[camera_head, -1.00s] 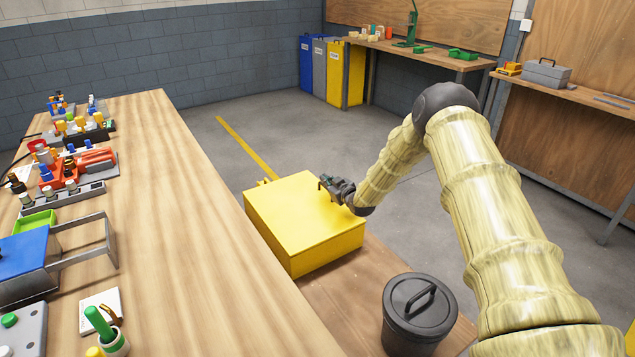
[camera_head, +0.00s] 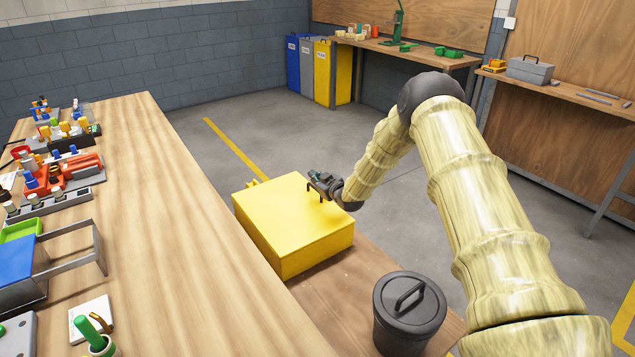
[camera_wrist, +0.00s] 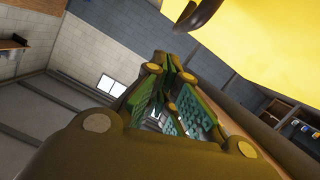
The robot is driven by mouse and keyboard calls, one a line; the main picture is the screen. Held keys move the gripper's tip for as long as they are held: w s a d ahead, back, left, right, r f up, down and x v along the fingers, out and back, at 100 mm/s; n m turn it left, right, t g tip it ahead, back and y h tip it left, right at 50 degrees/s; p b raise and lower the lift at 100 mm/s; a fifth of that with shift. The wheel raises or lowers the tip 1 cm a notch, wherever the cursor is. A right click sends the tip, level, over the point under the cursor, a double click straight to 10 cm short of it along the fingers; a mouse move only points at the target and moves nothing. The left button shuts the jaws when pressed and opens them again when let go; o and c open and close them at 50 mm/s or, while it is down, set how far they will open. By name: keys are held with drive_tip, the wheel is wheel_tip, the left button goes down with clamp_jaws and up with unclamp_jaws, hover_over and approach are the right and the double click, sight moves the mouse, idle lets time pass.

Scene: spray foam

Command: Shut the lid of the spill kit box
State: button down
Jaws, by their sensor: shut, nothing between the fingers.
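The yellow spill kit box (camera_head: 300,252) stands on a low wooden surface beside the long bench. Its flat yellow lid (camera_head: 275,215) lies down over the box, level as far as I can see. A dark handle (camera_head: 313,191) stands up at the lid's far right part. My gripper (camera_head: 318,181) is shut and empty, right at the handle; I cannot tell whether they touch. In the wrist view, my gripper's fingers (camera_wrist: 172,68) come together, with the dark handle (camera_wrist: 200,14) and yellow lid (camera_wrist: 270,40) beyond them.
A dark lidded bin (camera_head: 408,315) stands in front of the box. The long wooden bench (camera_head: 180,240) runs along the left with tools and a blue-topped box (camera_head: 18,262). Open grey floor (camera_head: 280,130) lies behind the box.

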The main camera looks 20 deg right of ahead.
drive_tip(key=r+b+v, duration=0.1)
drive_tip(key=v, duration=0.9)
drive_tip(key=shift+r, duration=0.3)
